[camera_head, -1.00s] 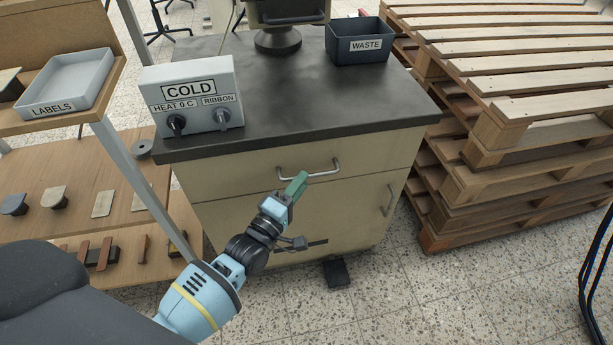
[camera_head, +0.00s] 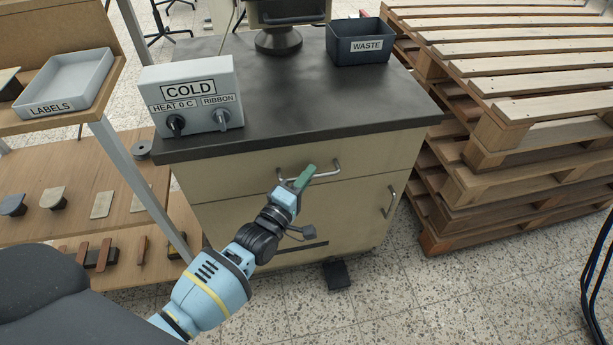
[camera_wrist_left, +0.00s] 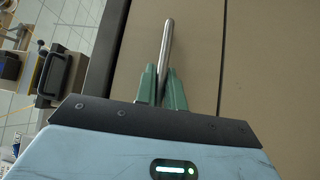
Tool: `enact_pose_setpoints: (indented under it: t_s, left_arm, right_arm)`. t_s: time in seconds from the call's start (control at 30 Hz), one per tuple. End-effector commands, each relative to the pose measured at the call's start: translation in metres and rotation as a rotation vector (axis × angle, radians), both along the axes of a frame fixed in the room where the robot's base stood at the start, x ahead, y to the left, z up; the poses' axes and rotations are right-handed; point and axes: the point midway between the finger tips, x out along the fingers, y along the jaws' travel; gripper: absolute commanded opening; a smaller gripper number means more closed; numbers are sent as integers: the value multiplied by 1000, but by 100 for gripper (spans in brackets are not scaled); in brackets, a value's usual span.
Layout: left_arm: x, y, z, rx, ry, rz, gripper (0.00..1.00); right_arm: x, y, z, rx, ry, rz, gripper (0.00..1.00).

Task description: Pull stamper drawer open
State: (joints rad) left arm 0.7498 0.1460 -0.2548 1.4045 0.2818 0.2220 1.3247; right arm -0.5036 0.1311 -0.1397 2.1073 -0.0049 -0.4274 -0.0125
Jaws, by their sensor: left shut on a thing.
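The stamper drawer (camera_head: 250,172) is the beige top front of the cabinet, under the dark worktop, and it looks closed. Its metal bar handle (camera_head: 330,172) runs across the drawer front. My left gripper (camera_head: 305,176) has its green fingers at the handle. In the left wrist view the handle (camera_wrist_left: 168,45) passes between the two green fingers of the left gripper (camera_wrist_left: 161,88), which are shut on it. The fingers hide part of the bar. My right gripper is in neither view.
A cupboard door with its own handle (camera_head: 391,202) is below the drawer. A control box reading COLD (camera_head: 190,92) and a WASTE bin (camera_head: 360,45) stand on the worktop (camera_head: 300,110). Stacked pallets (camera_head: 500,150) are close on the right; a wooden shelf (camera_head: 75,230) is on the left.

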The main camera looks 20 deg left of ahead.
Motion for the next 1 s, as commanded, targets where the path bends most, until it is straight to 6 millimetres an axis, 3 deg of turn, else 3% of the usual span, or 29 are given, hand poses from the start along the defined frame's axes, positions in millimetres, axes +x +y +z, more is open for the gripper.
enact_pose_setpoints:
  t_s: [0.27,0.47,1.0]
  left_arm:
    - [-2,-1,0,0,0,0,0]
    - [-14,-9,1,-1,1,0,0]
    - [-92,-62,2,-3,2,0,0]
  right_arm:
    - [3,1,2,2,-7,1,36]
    - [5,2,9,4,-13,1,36]
    - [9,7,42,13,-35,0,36]
